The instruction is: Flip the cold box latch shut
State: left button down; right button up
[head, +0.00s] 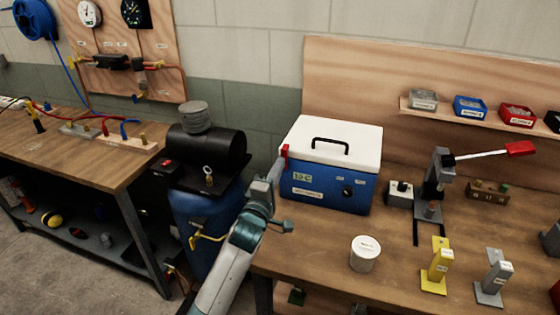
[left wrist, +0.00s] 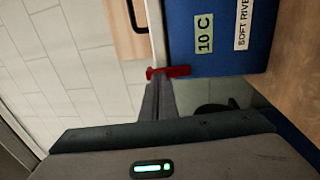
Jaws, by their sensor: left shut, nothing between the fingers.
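The cold box (head: 328,185) is blue with a white lid (head: 333,140) and a black handle, and stands on the right wooden bench with its lid down. Its red latch (head: 285,151) is at the upper left edge of the box. In the left wrist view the red latch (left wrist: 168,72) lies across the line between lid and blue body. My left gripper (head: 280,159) is shut and empty, with its fingertips at the latch; I cannot tell whether they touch it. It also shows in the left wrist view (left wrist: 152,88). My right gripper is not in view.
A white tub (head: 364,254) stands on the bench (head: 310,255) in front of the box. A lever press (head: 436,180) and yellow and grey stands (head: 435,266) are to its right. A black tank (head: 207,148) over a blue drum is left of the arm.

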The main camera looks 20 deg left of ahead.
aim_at(286, 157)
pick_arm(q)
jog(key=shift+w, duration=0.65)
jog(key=shift+r, duration=0.1)
jog(key=w+r+p, duration=0.1)
jog(key=p, duration=0.3)
jog(key=shift+r+g, duration=0.1)
jog(key=shift+g, duration=0.3)
jog(key=shift+r, duration=0.1)
